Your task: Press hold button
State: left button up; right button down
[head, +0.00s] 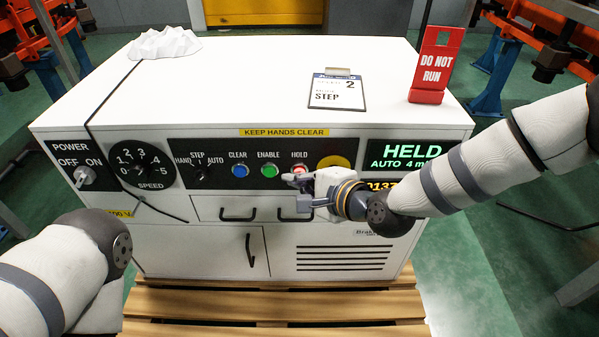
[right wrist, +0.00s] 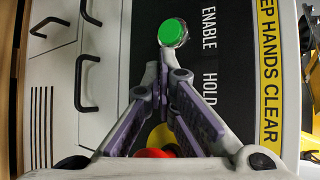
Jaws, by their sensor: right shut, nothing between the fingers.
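The hold button (head: 300,169) shows as a bit of red under the HOLD label on the black panel of the white cabinet. My right gripper (head: 287,178) is shut and empty, its fingertips right at this button, partly covering it. In the right wrist view my right gripper (right wrist: 160,72) has its fingertips together just below the green enable button (right wrist: 173,33), beside the HOLD label, and hides the hold button. I cannot tell whether the tips touch it. The display (head: 412,155) reads HELD, AUTO. My left gripper is not in view; only part of my left arm shows.
A red button on yellow (right wrist: 153,153) lies behind my right fingers; its yellow plate (head: 338,161) shows right of HOLD. The blue clear button (head: 239,170) is left of enable. Drawer handles sit below.

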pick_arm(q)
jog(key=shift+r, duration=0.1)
pick_arm(e)
jog(key=shift+s, duration=0.15)
pick_arm(q)
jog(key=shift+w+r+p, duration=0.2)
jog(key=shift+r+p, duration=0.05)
jog(key=shift+p, duration=0.2)
pick_arm(e)
jog(key=shift+s, duration=0.65)
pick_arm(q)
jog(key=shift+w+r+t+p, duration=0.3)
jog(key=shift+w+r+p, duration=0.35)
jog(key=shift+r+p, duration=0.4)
pick_arm(e)
jog(key=s, duration=0.5)
